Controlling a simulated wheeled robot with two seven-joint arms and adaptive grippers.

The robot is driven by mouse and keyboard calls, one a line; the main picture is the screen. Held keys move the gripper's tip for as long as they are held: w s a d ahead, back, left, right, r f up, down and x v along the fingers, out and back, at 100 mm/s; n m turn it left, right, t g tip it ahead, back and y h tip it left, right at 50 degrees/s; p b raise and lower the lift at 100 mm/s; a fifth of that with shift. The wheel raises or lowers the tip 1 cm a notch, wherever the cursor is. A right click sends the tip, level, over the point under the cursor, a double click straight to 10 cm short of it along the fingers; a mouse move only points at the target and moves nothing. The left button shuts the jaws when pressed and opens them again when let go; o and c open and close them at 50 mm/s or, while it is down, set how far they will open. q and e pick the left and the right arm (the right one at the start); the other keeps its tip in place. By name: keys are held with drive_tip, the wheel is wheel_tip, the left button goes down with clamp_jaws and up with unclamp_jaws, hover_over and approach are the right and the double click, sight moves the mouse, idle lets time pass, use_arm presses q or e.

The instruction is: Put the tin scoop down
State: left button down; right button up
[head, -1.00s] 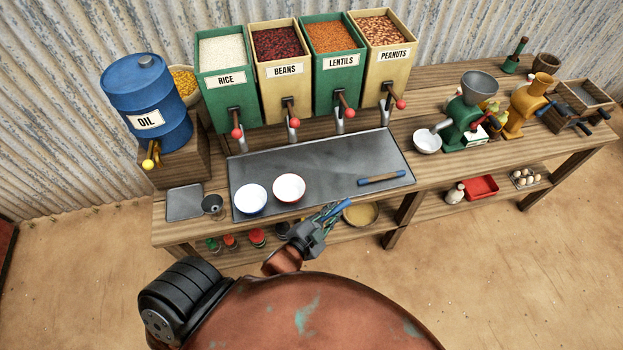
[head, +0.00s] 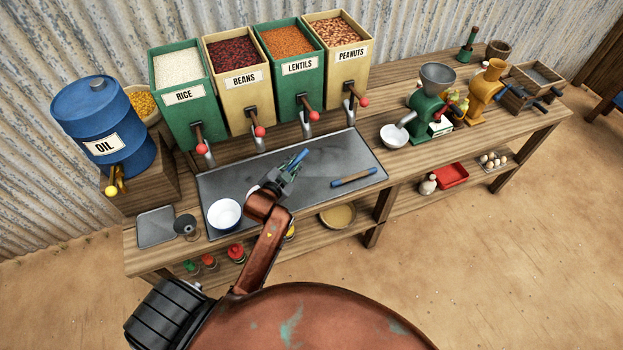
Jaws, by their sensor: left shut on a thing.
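My left gripper (head: 290,172) is over the grey metal tray on the table. It is shut on a slim thing with a blue part (head: 301,156) showing at the fingertips. I take this to be the tin scoop; most of it is hidden by the fingers, and I cannot tell whether it touches the tray. The metal tray (head: 330,155) lies in front of the bins. My right gripper is not in view.
A white bowl (head: 224,215) stands at the tray's left end; a second bowl there is hidden behind my arm. Bin levers (head: 259,131) overhang the back. The tray's middle right is bare.

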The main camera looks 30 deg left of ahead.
use_arm(q)
drive_tip(key=w+d+f, duration=0.1)
drive_tip(key=f, duration=0.1)
drive_tip(key=w+d+f, duration=0.1)
drive_tip(key=d+f, duration=0.1)
drive_tip(key=w+d+f+b, duration=0.1)
drive_tip(key=w+f, duration=0.1)
drive_tip(key=shift+d+f, duration=0.2)
drive_tip(key=shift+d, duration=0.15)
wheel_tip(320, 180, down, 3)
drive_tip(key=shift+d+r, duration=0.15)
drive_tip(key=shift+f+b, duration=0.3)
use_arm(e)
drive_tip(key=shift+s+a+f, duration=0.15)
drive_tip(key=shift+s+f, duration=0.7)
use_arm(q)
drive_tip(key=shift+f, duration=0.15)
drive_tip(key=c, duration=1.9)
unclamp_jaws()
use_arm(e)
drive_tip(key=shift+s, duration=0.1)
